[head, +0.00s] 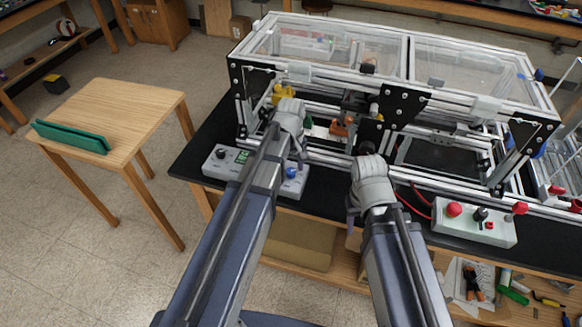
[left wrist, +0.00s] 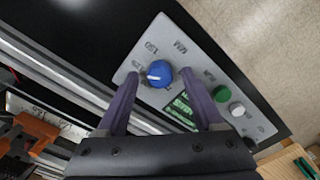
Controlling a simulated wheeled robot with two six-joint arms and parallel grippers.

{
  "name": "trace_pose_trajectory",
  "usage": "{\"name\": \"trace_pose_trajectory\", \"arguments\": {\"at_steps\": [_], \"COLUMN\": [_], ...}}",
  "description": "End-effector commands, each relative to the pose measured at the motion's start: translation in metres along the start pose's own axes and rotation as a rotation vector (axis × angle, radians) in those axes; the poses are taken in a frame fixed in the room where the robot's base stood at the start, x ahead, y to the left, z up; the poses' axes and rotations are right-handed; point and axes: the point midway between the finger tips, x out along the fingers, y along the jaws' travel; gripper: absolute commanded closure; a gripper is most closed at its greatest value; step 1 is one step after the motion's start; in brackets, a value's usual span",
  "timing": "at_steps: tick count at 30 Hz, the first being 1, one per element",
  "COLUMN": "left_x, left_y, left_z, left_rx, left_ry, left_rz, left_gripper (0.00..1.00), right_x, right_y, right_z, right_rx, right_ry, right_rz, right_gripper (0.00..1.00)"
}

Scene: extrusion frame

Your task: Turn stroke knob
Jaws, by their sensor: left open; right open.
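The blue stroke knob (left wrist: 159,73) has a white pointer mark and sits on a grey control box (left wrist: 205,62) marked 150 and MM. In the head view the knob (head: 291,172) shows at the right end of the box (head: 216,164), partly hidden by my left arm. My left gripper (left wrist: 159,80) is open, with one finger on each side of the knob in the left wrist view. I cannot tell whether the fingers touch it or how far above it they are. My right gripper (head: 351,212) is open and empty, in front of the frame and right of the box.
The aluminium extrusion frame (head: 330,77) with clear panels stands behind the box on the black bench. A second control box (head: 474,222) with red buttons lies at the right. The left box also carries a green display (left wrist: 182,110), a green button (left wrist: 221,94) and a white knob (left wrist: 237,109).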

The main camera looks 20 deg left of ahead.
Motion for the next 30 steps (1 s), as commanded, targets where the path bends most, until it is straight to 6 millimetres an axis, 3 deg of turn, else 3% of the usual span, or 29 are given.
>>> {"name": "trace_pose_trajectory", "arguments": {"at_steps": [8, 22, 30], "left_x": [-0.014, -0.072, -0.078], "left_y": [0.0, 0.0, 0.0], "left_z": [0.0, 0.0, 0.0], "left_rx": [0.0, 0.0, 0.0], "left_ry": [0.0, 0.0, 0.0], "left_rz": [0.0, 0.0, 0.0], "left_gripper": [0.31, 0.31, 0.31], "right_x": [-0.014, -0.071, -0.078], "right_y": [0.001, 0.007, 0.007], "right_z": [0.001, 0.004, 0.005], "right_rx": [0.0, 0.001, 0.003], "right_ry": [0.0, 0.0, 0.0], "right_rz": [0.0, 0.0, -0.001], "right_gripper": [0.5, 0.5, 0.5]}}
